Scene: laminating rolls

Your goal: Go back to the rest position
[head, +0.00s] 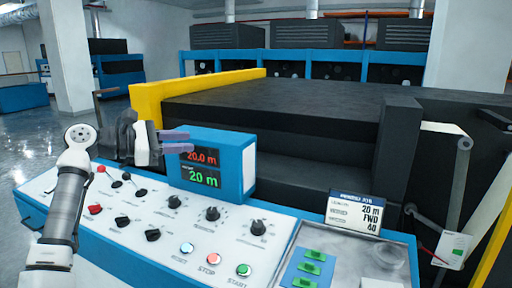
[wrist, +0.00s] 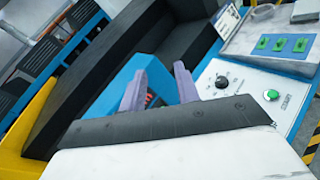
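My gripper (head: 187,141) hangs over the left part of the control panel (head: 135,218), in front of the display box (head: 249,165). Its two purple fingers point right, towards the box. In the wrist view my gripper (wrist: 161,78) shows its fingers apart with nothing between them, so it is open and empty. The box reads 20.0 m in red and 20 m in green, partly covered by the fingers in the head view. I cannot tell whether the fingers touch the box.
The panel carries several black knobs, a red STOP button (head: 214,258) and a green START button (head: 243,270). A job card (head: 355,211) stands at the right, near green pieces on a blue pad (head: 293,270). A large dark machine (head: 290,100) with a yellow edge stands behind.

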